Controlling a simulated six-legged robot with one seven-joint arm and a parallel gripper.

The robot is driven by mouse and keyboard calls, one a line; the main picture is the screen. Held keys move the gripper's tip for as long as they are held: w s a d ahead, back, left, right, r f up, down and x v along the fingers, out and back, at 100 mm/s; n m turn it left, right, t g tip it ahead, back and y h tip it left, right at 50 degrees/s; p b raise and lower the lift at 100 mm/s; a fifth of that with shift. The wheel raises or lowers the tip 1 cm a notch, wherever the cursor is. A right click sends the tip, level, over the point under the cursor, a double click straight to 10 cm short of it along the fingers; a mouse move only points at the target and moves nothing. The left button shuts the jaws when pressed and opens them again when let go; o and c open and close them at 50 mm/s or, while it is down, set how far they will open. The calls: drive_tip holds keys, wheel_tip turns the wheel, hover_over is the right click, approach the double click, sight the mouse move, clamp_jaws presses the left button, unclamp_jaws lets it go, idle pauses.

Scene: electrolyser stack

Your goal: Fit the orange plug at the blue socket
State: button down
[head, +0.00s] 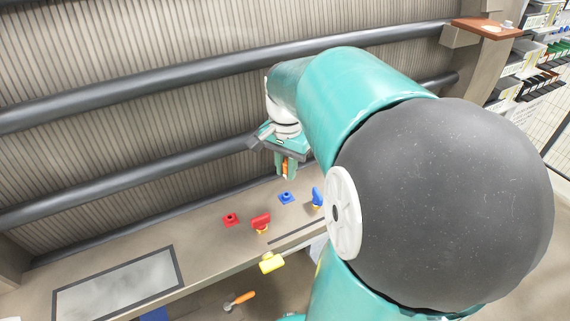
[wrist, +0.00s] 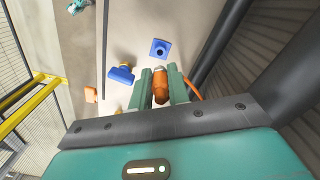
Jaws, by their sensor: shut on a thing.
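The orange plug (wrist: 161,92) is held between the two green fingers of my gripper (wrist: 160,84) in the wrist view. In the head view my gripper (head: 286,170) hangs over the bench with a bit of the orange plug (head: 285,167) showing between its fingers. The blue socket (head: 286,197) is a small square block on the bench, just below the gripper in the head view. In the wrist view the blue socket (wrist: 160,48) lies beyond the fingertips, apart from the plug, with a dark opening showing.
A blue-handled piece (head: 317,196) stands close right of the socket. A red socket (head: 231,219), a red-handled piece (head: 261,222) and a yellow block (head: 271,262) are to the left and front. Dark pipes (head: 150,170) run along the wall behind. The bench's left has a grey panel (head: 117,286).

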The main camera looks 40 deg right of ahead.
hover_over(286, 197)
drive_tip(key=shift+w+d+f, duration=0.15)
drive_tip(key=shift+f, duration=0.95)
drive_tip(key=shift+w+d+f, duration=0.1)
drive_tip(key=shift+f, duration=1)
drive_tip(key=shift+f, duration=1)
drive_tip(key=c, duration=1.3)
unclamp_jaws()
drive_tip(key=shift+o, duration=0.2)
drive_tip(key=shift+r, duration=0.1)
wheel_tip(286, 197, up, 14)
drive_tip(key=shift+f, duration=0.15)
drive_tip(key=shift+a, duration=0.1)
drive_tip(key=s+a+f+n+t, duration=0.1)
drive_tip(key=s+a+n+t, duration=0.1)
drive_tip(key=a+n, duration=0.5)
drive_tip(key=s+a+f+n+t, duration=0.2)
drive_tip(key=a+n, duration=0.6)
drive_tip(key=a, duration=0.7)
drive_tip(key=shift+s+a+f+t, duration=0.2)
drive_tip(key=shift+a+f+t, duration=0.1)
drive_tip(key=shift+t, duration=0.5)
